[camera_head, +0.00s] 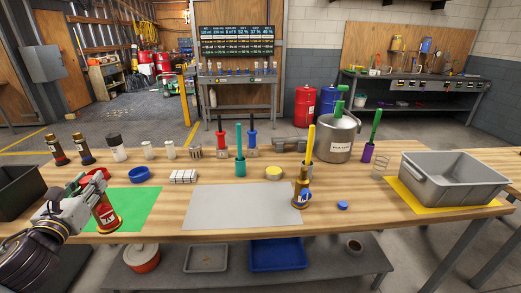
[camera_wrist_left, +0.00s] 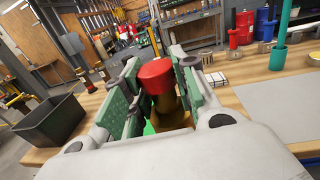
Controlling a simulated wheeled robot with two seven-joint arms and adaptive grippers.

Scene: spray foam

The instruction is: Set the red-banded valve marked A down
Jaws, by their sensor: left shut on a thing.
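The red-banded valve (camera_head: 105,215) has a red body with a white label and a brass part. It is upright at the left edge of the green mat (camera_head: 138,205); I cannot tell whether its base touches the mat or the table. My left gripper (camera_head: 94,187) is shut on its upper part. In the left wrist view its red cap (camera_wrist_left: 156,76) and brass body (camera_wrist_left: 172,112) are between the green-padded fingers of the left gripper (camera_wrist_left: 150,88). The letter on the label is too small to read. My right gripper is out of view.
A grey mat (camera_head: 240,205) lies to the right, with a blue-marked brass valve (camera_head: 301,192) at its right edge. A blue ring-shaped dish (camera_head: 139,174) stands behind the green mat. A black bin (camera_head: 17,190) is at the left, a grey bin (camera_head: 455,185) at the right. The green mat is mostly bare.

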